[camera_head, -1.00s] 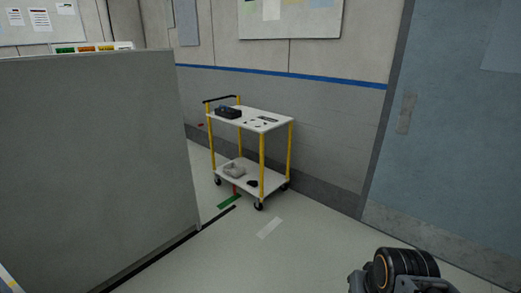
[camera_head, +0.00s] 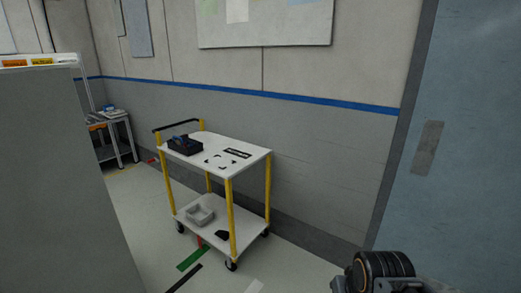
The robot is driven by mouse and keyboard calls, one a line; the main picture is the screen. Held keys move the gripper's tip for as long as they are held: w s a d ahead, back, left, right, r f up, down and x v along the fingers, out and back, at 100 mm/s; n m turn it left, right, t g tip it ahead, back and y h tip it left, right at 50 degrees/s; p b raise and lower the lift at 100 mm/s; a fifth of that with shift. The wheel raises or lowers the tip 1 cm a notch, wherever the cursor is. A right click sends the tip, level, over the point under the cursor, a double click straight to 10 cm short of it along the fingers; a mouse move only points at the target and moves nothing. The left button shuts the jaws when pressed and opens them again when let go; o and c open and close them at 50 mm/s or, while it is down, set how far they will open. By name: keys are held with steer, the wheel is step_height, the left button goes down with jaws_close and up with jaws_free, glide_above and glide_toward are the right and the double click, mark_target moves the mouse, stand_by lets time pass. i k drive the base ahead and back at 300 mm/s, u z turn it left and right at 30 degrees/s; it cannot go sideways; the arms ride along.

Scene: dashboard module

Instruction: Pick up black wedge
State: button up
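A small black object, which may be the black wedge (camera_head: 222,235), lies on the lower shelf of a white cart with yellow posts, near the shelf's front edge. It is too small to make out its exact shape. Several small dark marks or pieces lie on the cart's top shelf (camera_head: 240,165). Part of my arm shows at the lower right, well away from the cart. My gripper's fingers are not visible.
A grey bin (camera_head: 200,215) shares the lower shelf. A black box (camera_head: 185,145) and a dark label strip (camera_head: 238,153) are on top. A grey partition (camera_head: 50,190) stands at left, a wall behind, and a workbench (camera_head: 112,125) at the far left. Floor in front of the cart is open.

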mark_target(224, 236)
steer(key=i, duration=2.35)
steer(key=u, duration=2.2)
